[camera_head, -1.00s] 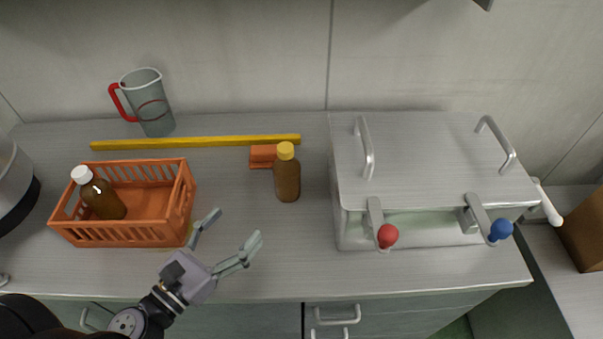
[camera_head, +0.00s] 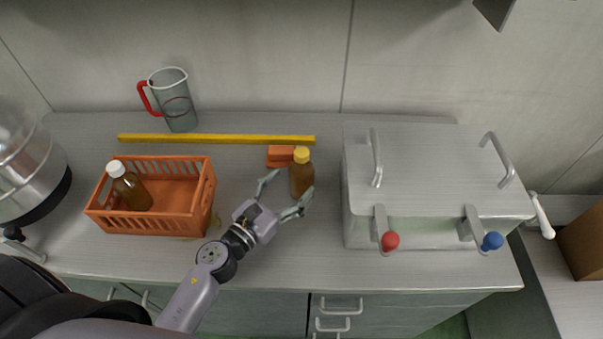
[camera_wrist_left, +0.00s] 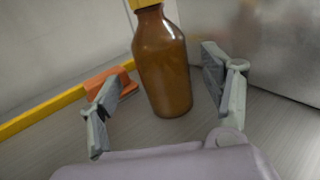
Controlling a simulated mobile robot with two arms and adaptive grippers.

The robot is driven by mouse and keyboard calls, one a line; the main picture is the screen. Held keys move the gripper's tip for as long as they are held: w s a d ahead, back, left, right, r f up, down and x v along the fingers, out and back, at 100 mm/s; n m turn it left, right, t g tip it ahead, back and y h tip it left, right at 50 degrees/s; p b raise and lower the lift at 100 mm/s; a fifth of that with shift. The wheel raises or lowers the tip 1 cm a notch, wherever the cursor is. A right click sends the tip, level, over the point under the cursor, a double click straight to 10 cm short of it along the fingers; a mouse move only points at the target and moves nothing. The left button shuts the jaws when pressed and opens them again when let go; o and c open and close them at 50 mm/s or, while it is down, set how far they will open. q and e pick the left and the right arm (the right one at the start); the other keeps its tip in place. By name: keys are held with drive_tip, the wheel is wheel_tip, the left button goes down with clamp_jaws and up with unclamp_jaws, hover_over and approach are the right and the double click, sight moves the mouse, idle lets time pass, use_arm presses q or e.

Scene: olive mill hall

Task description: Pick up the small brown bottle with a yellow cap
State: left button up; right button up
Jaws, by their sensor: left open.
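The small brown bottle (camera_head: 302,178) with a yellow cap (camera_head: 301,155) stands upright on the grey counter, left of the metal box. In the left wrist view the brown bottle (camera_wrist_left: 163,65) stands between and just beyond the two fingers, its cap cut off by the top edge. My left gripper (camera_head: 284,193) is open and empty, its fingertips close to the bottle's lower part on either side. In the left wrist view the open left gripper (camera_wrist_left: 165,98) has a finger on each side, with visible gaps to the bottle. My right gripper is not in view.
An orange block (camera_head: 280,156) lies just behind the bottle, before a long yellow bar (camera_head: 216,139). An orange basket (camera_head: 150,225) holding a white-capped brown bottle (camera_head: 131,190) is at left. A jug (camera_head: 178,105) stands behind. The metal box (camera_head: 430,165) has red and blue knobs.

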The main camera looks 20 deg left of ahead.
sight(294, 186)
use_arm(q)
drive_tip(key=p+x, duration=0.1)
drive_tip(key=x, duration=0.3)
drive_tip(key=shift+s+d+f, duration=0.1)
drive_tip(key=shift+d+f, duration=0.05)
drive_tip(key=shift+w+d+f, duration=0.1)
drive_tip(key=shift+w+f, duration=0.05)
drive_tip(key=shift+w, duration=0.1)
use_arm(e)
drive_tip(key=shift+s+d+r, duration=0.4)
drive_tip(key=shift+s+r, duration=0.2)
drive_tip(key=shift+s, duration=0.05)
use_arm(q)
drive_tip(key=shift+s, duration=0.1)
drive_tip(key=shift+c, duration=0.2)
drive_tip(key=c, duration=1.6)
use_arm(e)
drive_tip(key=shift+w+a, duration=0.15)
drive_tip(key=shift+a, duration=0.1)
use_arm(q)
drive_tip(key=shift+o, duration=0.2)
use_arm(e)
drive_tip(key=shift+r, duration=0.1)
use_arm(q)
wheel_tip(294, 186, up, 20)
drive_tip(key=p, duration=1.7)
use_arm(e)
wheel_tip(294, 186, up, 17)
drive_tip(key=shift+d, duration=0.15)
